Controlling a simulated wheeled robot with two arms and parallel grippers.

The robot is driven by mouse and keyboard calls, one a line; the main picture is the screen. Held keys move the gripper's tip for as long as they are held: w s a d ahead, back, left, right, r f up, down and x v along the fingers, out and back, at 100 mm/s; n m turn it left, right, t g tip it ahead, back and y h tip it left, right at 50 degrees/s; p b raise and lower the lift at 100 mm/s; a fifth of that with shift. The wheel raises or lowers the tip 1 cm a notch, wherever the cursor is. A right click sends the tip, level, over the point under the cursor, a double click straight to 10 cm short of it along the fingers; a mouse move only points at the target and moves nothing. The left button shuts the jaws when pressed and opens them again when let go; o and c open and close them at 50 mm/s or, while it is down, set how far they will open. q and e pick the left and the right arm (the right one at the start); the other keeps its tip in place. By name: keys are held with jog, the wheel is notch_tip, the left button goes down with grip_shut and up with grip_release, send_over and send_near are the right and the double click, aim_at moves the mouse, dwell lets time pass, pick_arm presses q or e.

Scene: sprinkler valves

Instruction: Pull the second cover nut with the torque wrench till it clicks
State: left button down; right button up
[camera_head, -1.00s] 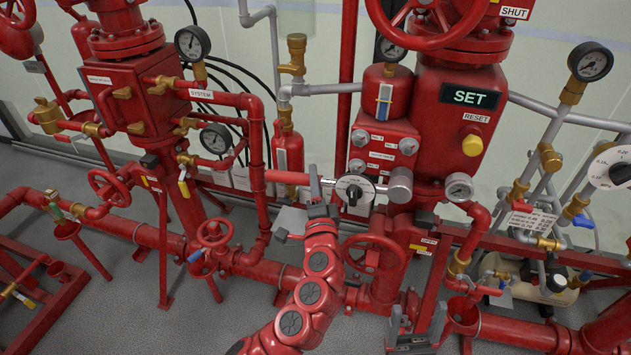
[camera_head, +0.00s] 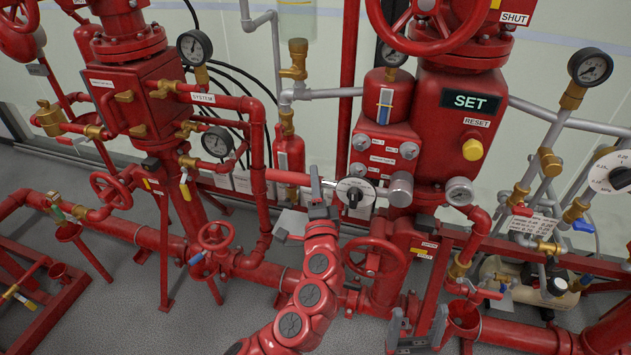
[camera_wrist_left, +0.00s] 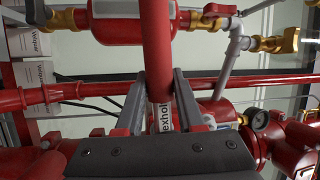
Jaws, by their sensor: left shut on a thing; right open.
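The torque wrench (camera_head: 290,176) lies nearly level in the head view, with a red handle at left, a round dial and a grey cylindrical head (camera_head: 400,188) at right. My left gripper (camera_head: 318,190) is shut on it between handle and dial. The left wrist view shows the red handle (camera_wrist_left: 156,45) between the two fingers. The head is at the lower right corner of the red cover (camera_head: 385,152) and hides what is behind it. Other grey cover nuts show at upper left (camera_head: 360,141), upper right (camera_head: 409,150) and lower left (camera_head: 357,170). My right gripper (camera_head: 416,328) is open and empty, low in view.
A red vertical pipe (camera_head: 260,185) and a red cylinder (camera_head: 289,152) stand near the handle end. Grey floor shows at lower left.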

pick_arm(q)
jog(key=shift+r+m+p, duration=0.4)
jog(key=shift+r+m, duration=0.2)
jog(key=shift+r, duration=0.4)
jog(key=shift+d+r+t, duration=0.1)
jog(key=shift+r+t, duration=0.2)
jog(key=shift+r, duration=0.05)
jog(key=shift+r+m+h+p, duration=0.4)
jog(key=shift+r+m+p, duration=0.25)
jog(key=shift+r+m, duration=0.25)
jog(key=shift+d, duration=0.1)
jog(key=shift+r+m+t, duration=0.3)
jog(key=shift+r, duration=0.05)
jog(key=shift+d+r+p, duration=0.15)
jog(key=shift+r+p, duration=0.2)
jog(key=shift+p, duration=0.05)
jog(key=shift+d+r+m+h, duration=0.1)
jog(key=shift+r+m+h, duration=0.25)
jog(key=shift+m, duration=0.15)
jog(key=shift+s+d+r+m+p, duration=0.1)
jog(key=shift+r+m+p, duration=0.3)
jog(key=shift+r+p, duration=0.1)
